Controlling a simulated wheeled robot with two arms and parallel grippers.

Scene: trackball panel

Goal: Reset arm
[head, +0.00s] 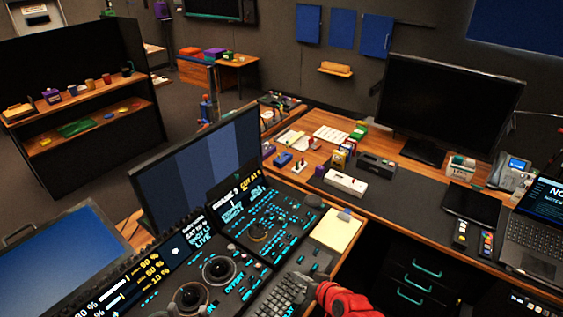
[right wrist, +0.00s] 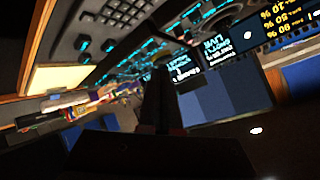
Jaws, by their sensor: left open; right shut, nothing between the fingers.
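The sloped control panel (head: 262,262) with lit cyan and yellow markings stands at the lower middle of the head view. Two dark trackballs sit on it, an upper one (head: 218,268) and a lower one (head: 189,297). A red part of my right arm shows at the bottom edge of the head view, to the right of the panel's keyboard (head: 283,297). In the right wrist view my right gripper (right wrist: 157,95) is a dark shape, its fingers together with nothing seen between them. The panel shows tilted behind it. My left gripper is in neither view.
A striped blue monitor (head: 200,172) stands behind the panel. A yellow pad (head: 337,232) lies to its right. The desk holds a dark monitor (head: 448,103), a white box (head: 345,183) and a laptop (head: 540,232). Drawers with cyan handles (head: 412,278) are below.

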